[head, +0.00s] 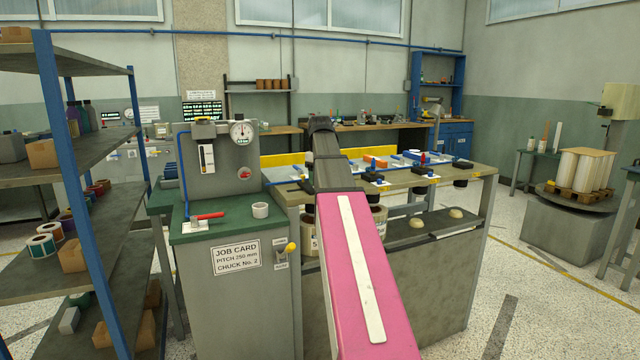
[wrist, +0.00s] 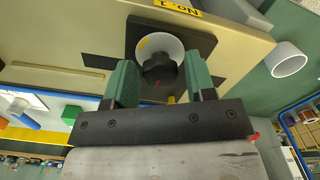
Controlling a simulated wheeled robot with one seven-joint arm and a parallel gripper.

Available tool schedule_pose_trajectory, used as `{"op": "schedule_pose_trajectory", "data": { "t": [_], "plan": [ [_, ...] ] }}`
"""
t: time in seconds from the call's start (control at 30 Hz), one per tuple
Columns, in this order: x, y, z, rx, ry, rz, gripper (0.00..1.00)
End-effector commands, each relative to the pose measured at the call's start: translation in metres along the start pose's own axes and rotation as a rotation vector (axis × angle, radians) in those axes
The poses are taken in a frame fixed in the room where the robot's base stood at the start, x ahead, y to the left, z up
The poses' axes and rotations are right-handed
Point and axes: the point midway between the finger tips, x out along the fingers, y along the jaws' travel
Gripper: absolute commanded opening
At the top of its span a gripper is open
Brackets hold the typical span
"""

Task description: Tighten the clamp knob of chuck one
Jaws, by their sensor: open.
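In the wrist view a dark lobed clamp knob (wrist: 158,68) sits in front of a white disc (wrist: 160,44) on a black square plate. A yellow label (wrist: 178,6) reading No. 1 upside down is beside the plate. My gripper (wrist: 160,80) is open, with one green finger on each side of the knob. Gaps show between the fingers and the knob; I cannot tell their depth relation. In the head view my arm covers the gripper and this knob.
A long bench (head: 430,178) carries several fixtures with dark knobs below its front edge. A grey cabinet (head: 236,300) at left bears a job card (head: 236,257) reading chuck No. 2.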

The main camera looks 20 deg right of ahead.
Motion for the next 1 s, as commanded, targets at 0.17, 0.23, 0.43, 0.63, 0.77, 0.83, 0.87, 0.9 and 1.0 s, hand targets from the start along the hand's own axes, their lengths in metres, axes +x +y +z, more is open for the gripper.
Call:
{"op": "schedule_pose_trajectory", "data": {
  "t": [0.17, 0.23, 0.43, 0.63, 0.77, 0.83, 0.87, 0.9, 1.0],
  "plan": [
    [-0.001, 0.0, 0.0, 0.0, 0.0, 0.0, 0.5],
    [-0.002, 0.0, 0.0, 0.0, 0.0, 0.0, 0.5],
    [-0.013, 0.0, 0.0, 0.0, 0.0, 0.0, 0.5],
    [-0.024, 0.0, 0.0, 0.0, 0.0, 0.0, 0.5],
    [-0.025, 0.0, 0.0, 0.0, 0.0, 0.0, 0.5],
    [-0.025, 0.0, 0.0, 0.0, 0.0, 0.0, 0.5],
    [-0.025, 0.0, 0.0, 0.0, 0.0, 0.0, 0.5],
    [-0.025, 0.0, 0.0, -0.001, 0.0, 0.0, 0.5],
    [-0.024, 0.0, 0.0, -0.048, 0.0, 0.0, 0.5]
  ]
}}
